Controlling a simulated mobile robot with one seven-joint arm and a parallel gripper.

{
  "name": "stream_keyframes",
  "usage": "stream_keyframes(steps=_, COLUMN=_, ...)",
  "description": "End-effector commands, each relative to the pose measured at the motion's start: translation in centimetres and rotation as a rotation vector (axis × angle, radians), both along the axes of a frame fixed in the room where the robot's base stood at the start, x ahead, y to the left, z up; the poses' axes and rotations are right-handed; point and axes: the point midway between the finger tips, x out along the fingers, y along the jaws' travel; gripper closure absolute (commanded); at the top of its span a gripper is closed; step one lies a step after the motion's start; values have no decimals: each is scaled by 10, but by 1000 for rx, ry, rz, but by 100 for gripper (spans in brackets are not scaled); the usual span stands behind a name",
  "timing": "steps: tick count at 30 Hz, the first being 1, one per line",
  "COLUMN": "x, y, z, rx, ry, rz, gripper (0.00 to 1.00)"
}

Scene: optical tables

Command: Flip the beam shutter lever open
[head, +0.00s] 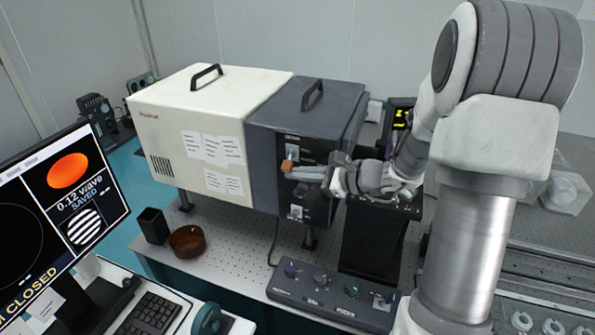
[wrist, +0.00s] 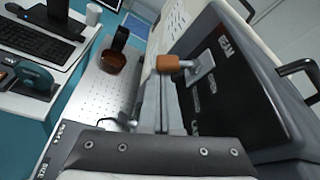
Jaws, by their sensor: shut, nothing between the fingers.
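The shutter lever has an orange knob (head: 287,166) and sits on the dark grey front panel (head: 263,150) of the large housing. In the wrist view the orange knob (wrist: 168,62) sticks out on a short arm from a light metal plate (wrist: 201,66). My gripper (head: 297,174) is shut and empty, its fingertips right by the knob in the head view. In the wrist view the fingers (wrist: 163,82) point up toward the knob, with their tips just below it. I cannot tell whether they touch it.
A monitor (head: 62,215) at the left shows "CLOSED" in part. A brown bowl (head: 187,241) and a black holder (head: 152,225) stand on the perforated table. A knob box (head: 330,297) lies in front of the housing. A black block (head: 372,240) stands below my arm.

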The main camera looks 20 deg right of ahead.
Motion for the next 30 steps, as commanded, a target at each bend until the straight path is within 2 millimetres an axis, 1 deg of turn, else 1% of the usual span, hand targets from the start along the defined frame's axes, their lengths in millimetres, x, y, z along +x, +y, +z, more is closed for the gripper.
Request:
stream_keyframes(steps=11, x=-1, y=1, z=3, rx=34, ry=45, rz=1, gripper=100)
stream_keyframes(steps=17, x=-2, y=2, z=7, rx=72, ry=98, rz=1, gripper=100)
stream_keyframes(steps=23, x=-5, y=4, z=14, rx=152, ry=208, rz=1, gripper=100)
stream_keyframes(steps=30, x=-7, y=5, z=20, rx=284, ry=391, rz=1, gripper=100)
